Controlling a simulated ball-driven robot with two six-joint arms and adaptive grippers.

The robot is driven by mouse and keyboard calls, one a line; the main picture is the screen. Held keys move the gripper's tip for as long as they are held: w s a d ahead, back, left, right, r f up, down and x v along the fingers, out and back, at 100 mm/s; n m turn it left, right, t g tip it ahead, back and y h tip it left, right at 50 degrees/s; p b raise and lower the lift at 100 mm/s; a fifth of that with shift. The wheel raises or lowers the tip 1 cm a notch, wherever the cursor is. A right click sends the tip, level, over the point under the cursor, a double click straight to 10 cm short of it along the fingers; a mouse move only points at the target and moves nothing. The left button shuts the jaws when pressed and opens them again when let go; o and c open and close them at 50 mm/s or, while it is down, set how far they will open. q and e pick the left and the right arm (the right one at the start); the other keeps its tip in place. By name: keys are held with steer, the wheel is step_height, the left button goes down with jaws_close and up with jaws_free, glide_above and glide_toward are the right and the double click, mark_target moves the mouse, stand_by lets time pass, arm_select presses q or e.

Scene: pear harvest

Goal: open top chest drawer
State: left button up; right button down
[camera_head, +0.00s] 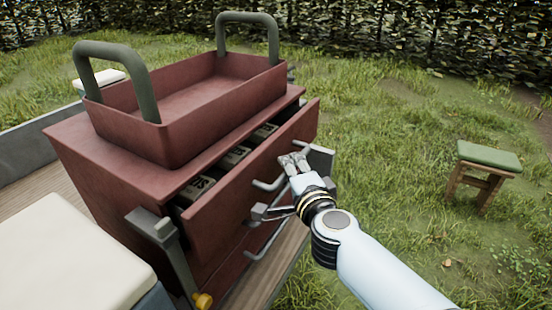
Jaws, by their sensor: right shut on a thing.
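The dark red chest (88,175) stands left of centre. Its top drawer (243,176) is pulled partly out, with a gap behind its front panel. Dark items with pale lettering (236,156) show inside. My right gripper (293,160) is at the bent grey handle (266,186) on the drawer front and is shut on it. The fingers hide the middle of the handle. My left gripper is not in view.
An open red tray (205,127) with two dark green handles sits on the chest. A lower handle (265,243) is below. A white-topped box (70,250) stands at front left. A green-topped stool (488,158) stands on the grass at right.

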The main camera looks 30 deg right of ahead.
steer(key=s+d, duration=0.4)
steer(key=s, duration=0.3)
steer(key=s+d, duration=0.4)
steer(key=s, duration=0.4)
steer(key=shift+d+f, duration=0.3)
steer(key=c, duration=1.6)
jaws_free()
steer(key=o, duration=0.3)
steer(key=shift+r, duration=0.15)
steer(key=v, duration=1.2)
